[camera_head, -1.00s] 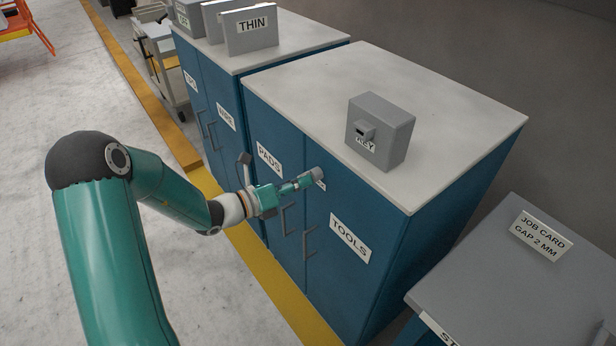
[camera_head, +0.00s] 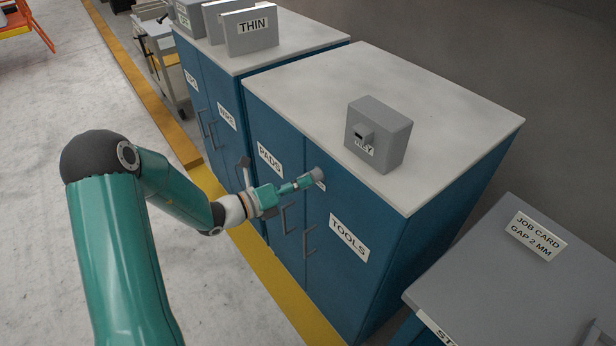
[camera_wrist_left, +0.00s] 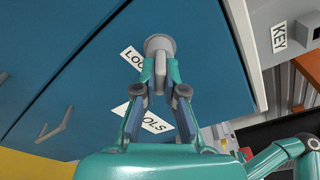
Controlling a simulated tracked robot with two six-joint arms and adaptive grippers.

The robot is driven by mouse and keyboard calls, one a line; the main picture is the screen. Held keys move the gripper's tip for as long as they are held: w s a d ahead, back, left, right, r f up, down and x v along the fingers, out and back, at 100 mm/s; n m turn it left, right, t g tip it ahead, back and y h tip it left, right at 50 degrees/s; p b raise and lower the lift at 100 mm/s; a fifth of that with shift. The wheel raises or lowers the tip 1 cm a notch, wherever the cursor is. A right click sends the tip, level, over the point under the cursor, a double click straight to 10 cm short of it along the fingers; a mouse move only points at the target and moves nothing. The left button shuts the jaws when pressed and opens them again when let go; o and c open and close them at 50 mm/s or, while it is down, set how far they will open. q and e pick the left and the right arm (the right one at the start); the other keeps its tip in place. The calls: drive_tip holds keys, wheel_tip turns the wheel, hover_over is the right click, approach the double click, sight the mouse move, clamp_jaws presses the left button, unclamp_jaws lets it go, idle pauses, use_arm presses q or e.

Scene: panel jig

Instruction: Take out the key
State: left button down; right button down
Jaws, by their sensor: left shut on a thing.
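My left gripper (camera_head: 306,182) is at the front of the blue TOOLS cabinet (camera_head: 345,275), near its top edge. In the left wrist view, the gripper is shut on the grey key (camera_wrist_left: 160,73), which stands between its fingertips. The key meets a round grey lock (camera_wrist_left: 160,45) on the door; how deep it sits cannot be told. A partly hidden label beginning "LO" is beside the lock. A grey box marked KEY (camera_head: 380,131) stands on the cabinet top.
Door handles (camera_head: 308,240) stick out below the gripper. The cabinet's pale top (camera_head: 430,110) is mostly clear around the KEY box. A grey table with a JOB CARD sign (camera_head: 537,237) stands at right. A THIN block (camera_head: 250,30) is on the far cabinet.

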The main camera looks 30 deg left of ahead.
use_arm(q)
drive_tip(key=shift+w+r+n+h+p, duration=0.1)
drive_tip(key=shift+n+h+p, duration=0.05)
drive_tip(key=shift+n+p, duration=0.6)
drive_tip(key=shift+r+n+h+p, duration=0.1)
drive_tip(key=shift+n+h+p, duration=0.05)
drive_tip(key=shift+n+p, duration=0.55)
drive_tip(key=shift+a+n+p, duration=0.1)
drive_tip(key=shift+n+p, duration=0.2)
drive_tip(key=shift+n, duration=0.25)
drive_tip(key=shift+n+p, duration=0.3)
drive_tip(key=shift+n+t+p, duration=0.4)
drive_tip(key=shift+n+p, duration=0.85)
drive_tip(key=shift+n, duration=0.55)
drive_tip(key=shift+n+p, duration=0.3)
drive_tip(key=shift+n, duration=0.3)
drive_tip(key=shift+s+a+f, duration=0.2)
drive_tip(key=shift+s, duration=0.55)
drive_tip(key=p+v, duration=0.1)
drive_tip(key=v, duration=0.2)
drive_tip(key=shift+d, duration=0.15)
